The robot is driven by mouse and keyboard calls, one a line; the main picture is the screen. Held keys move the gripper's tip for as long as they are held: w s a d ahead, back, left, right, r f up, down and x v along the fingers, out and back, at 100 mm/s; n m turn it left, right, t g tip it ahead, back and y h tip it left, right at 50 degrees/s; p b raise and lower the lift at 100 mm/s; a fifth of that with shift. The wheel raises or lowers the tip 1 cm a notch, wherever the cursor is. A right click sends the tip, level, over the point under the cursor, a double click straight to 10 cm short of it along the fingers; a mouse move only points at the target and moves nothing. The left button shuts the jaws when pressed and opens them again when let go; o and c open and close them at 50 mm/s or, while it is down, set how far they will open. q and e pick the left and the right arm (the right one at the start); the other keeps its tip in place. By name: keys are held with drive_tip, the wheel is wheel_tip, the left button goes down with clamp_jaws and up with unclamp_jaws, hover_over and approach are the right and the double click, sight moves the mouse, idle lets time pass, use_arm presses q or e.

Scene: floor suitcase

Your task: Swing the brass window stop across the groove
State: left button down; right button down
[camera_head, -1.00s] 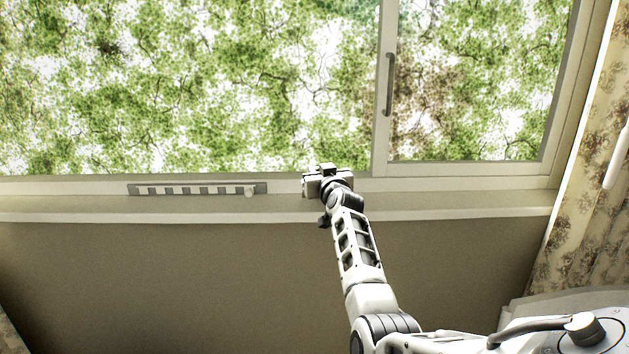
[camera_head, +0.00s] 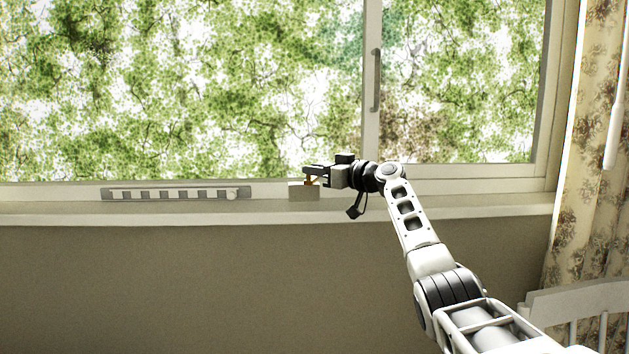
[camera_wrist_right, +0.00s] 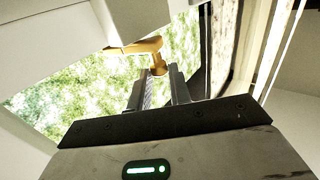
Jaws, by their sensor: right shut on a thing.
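The brass window stop (camera_head: 309,181) shows as a small golden piece above a pale block (camera_head: 304,192) on the sill. My right gripper (camera_head: 314,174) reaches it from the right and is shut on it. In the right wrist view the brass stop (camera_wrist_right: 136,48) is a bar with a rounded end turned down between my right gripper's fingers (camera_wrist_right: 161,88). The fingers stand close on either side of that end. The groove cannot be made out clearly; the gripper and block cover that part of the frame. My left gripper is not in view.
A slotted pale strip with a round knob (camera_head: 170,194) lies along the sill to the left. The sliding window's grey handle (camera_head: 376,80) is above right. A flowered curtain (camera_head: 590,150) hangs at the right, with a white chair (camera_head: 580,300) below it.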

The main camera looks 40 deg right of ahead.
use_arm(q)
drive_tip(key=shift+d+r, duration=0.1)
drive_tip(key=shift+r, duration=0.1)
use_arm(e)
drive_tip(key=shift+d+n+y, duration=0.1)
drive_tip(key=shift+n+y, duration=0.2)
drive_tip(key=shift+y, duration=0.1)
drive_tip(key=c, duration=1.3)
unclamp_jaws()
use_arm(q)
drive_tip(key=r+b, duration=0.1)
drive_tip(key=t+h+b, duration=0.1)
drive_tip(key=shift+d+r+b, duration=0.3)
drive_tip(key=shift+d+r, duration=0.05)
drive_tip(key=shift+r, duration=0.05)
use_arm(e)
drive_tip(key=v, duration=1.6)
drive_tip(key=shift+r, duration=0.15)
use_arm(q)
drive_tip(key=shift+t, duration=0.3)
use_arm(e)
drive_tip(key=shift+c, duration=0.2)
